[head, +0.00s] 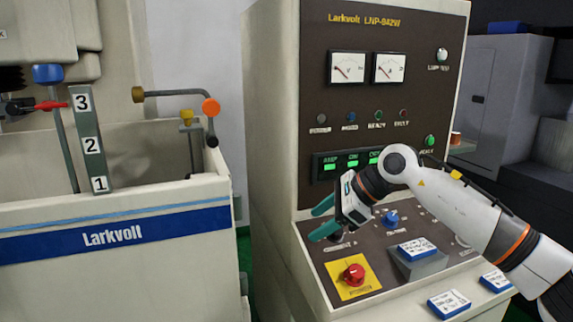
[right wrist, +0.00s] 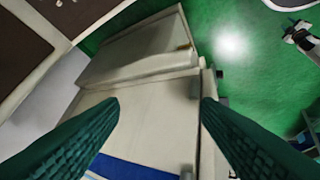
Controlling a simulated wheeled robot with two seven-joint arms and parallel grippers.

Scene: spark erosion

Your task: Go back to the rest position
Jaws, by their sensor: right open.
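My right gripper (head: 322,218) is open and empty in front of the control cabinet's sloped panel (head: 330,255), with its green fingers pointing left. In the right wrist view its two green fingers (right wrist: 160,110) stand wide apart with nothing between them. Past them are pale machine housing and green floor (right wrist: 240,60). The right arm (head: 455,205) reaches in from the lower right across the panel.
A red emergency knob (head: 354,274) on a yellow plate sits just below the right gripper, and a blue knob (head: 390,219) is right of it. Blue-white boxes (head: 448,303) lie on the panel and its front ledge. The Larkvoll tank (head: 110,237) stands at left.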

